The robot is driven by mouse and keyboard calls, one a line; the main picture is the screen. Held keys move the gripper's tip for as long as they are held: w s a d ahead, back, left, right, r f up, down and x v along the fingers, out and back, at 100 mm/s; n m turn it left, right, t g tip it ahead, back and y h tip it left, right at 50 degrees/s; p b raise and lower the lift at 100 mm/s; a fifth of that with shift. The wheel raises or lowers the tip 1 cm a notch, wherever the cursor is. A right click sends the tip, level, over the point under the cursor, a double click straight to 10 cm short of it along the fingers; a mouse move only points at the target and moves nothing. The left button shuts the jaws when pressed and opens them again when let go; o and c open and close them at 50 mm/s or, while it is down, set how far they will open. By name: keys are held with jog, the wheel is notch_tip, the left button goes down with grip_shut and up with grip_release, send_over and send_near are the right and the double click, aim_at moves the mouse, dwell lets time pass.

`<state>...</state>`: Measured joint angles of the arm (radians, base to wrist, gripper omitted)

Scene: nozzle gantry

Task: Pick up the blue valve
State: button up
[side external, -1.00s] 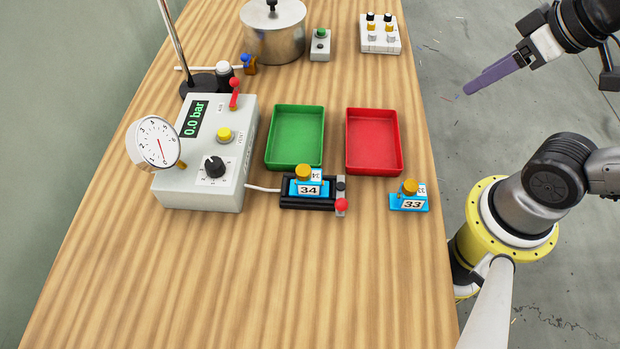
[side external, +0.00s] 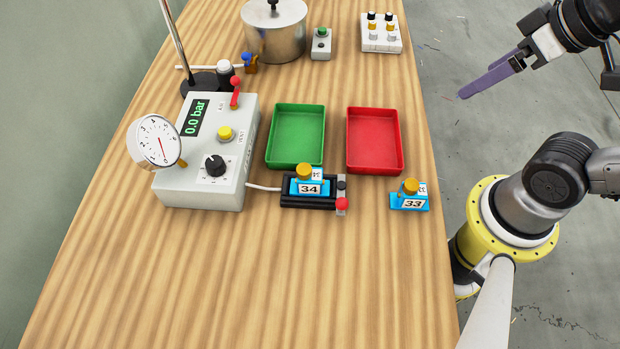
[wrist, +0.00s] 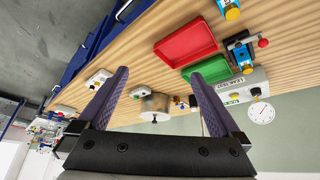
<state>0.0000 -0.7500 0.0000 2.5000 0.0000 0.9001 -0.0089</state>
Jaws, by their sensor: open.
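A small brass valve with a blue knob (side external: 248,62) sits at the back of the table, beside the pot. Two blue blocks with yellow caps also show. Block 33 (side external: 408,202) stands alone on the table near the right edge, and block 34 (side external: 309,187) sits in a black fixture. In the wrist view block 33 (wrist: 231,10) is at the top right and block 34 (wrist: 242,52) is below it. My gripper (side external: 463,93) is open and empty, out past the table's right edge and apart from all of these. Its purple fingers stand wide in the wrist view (wrist: 160,74).
A green tray (side external: 297,165) and a red tray (side external: 375,168) lie mid-table. A grey control box (side external: 205,185) with a gauge (side external: 155,143) stands left. A metal pot (side external: 275,35) and a post stand (side external: 198,82) are at the back. The front of the table is clear.

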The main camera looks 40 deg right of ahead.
jog(key=w+a+r+n, duration=0.2)
jog(key=w+r+n, duration=0.2)
jog(key=r+n, duration=0.15)
jog(key=n+g, duration=0.6)
jog(key=n, duration=0.8)
send_over(306, 171)
notch_tip(306, 171, down, 9)
jog(key=f, duration=0.7)
jog(key=shift+w+a+f, duration=0.1)
jog(key=shift+w+f, duration=0.1)
jog(key=shift+f, duration=0.15)
jog(key=shift+s+f, duration=0.15)
jog(key=shift+f, duration=1.25)
jog(key=shift+s+f, duration=0.15)
jog(key=shift+f, duration=1.2)
